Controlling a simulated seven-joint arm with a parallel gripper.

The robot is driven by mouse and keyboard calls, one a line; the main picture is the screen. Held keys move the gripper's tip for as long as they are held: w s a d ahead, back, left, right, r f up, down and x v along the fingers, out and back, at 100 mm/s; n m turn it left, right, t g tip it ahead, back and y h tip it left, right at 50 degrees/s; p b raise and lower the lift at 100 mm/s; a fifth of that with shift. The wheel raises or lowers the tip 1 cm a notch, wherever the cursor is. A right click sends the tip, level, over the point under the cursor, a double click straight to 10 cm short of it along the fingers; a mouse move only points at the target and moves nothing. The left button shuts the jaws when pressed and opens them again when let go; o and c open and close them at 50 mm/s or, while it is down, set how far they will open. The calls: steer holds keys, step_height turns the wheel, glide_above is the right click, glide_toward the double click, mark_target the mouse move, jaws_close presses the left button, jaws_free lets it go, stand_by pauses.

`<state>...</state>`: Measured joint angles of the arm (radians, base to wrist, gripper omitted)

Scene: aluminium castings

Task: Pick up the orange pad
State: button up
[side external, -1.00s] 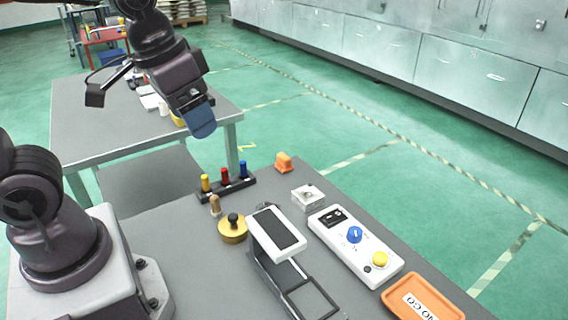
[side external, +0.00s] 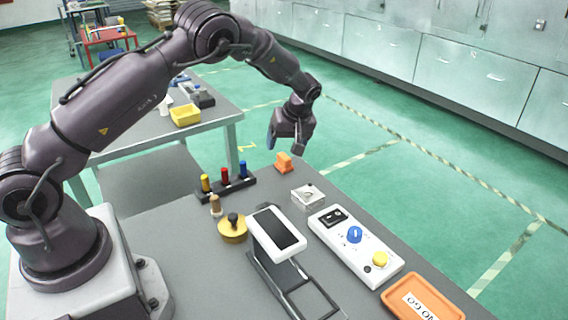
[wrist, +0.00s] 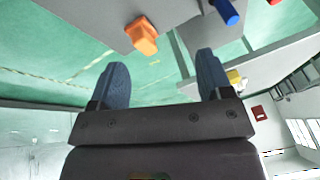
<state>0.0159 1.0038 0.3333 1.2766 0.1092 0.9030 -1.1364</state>
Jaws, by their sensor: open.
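The orange pad (side external: 284,162), a small block with a raised part, sits near the far edge of the grey table. In the wrist view the orange pad (wrist: 141,36) lies beyond the fingertips, nearer the left finger. My gripper (side external: 286,140) hangs above the table's far edge, close to the pad in the side view but apart from it. In the wrist view my gripper (wrist: 163,58) has its two blue fingers spread wide with nothing between them.
A rack (side external: 226,187) with yellow, red and blue pegs stands left of the pad. A small white box (side external: 308,196) and a white control panel (side external: 356,246) lie nearer. An orange "NO GO" tray (side external: 452,310) is at front right. A yellow bin (side external: 185,115) stands on the other table.

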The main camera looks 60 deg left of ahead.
mark_target(285, 156)
steer(key=w+a+f+n, duration=0.1)
steer(key=a+f+n, duration=0.1)
steer(key=f, duration=0.1)
steer(key=w+a+f+n, duration=0.1)
steer(key=shift+w+a+f+n+t, duration=0.1)
steer(key=shift+w+f+n+t, duration=0.25)
steer(key=shift+n+t, duration=0.05)
steer(key=shift+w+a+x, duration=0.1)
steer(key=shift+w+x, duration=0.05)
steer(key=shift+x, duration=1.3)
steer(key=shift+w+a+x, duration=0.15)
steer(key=shift+x, duration=1.35)
steer(key=shift+r, duration=0.1)
steer(key=shift+c, duration=0.4)
steer(key=c, duration=0.9)
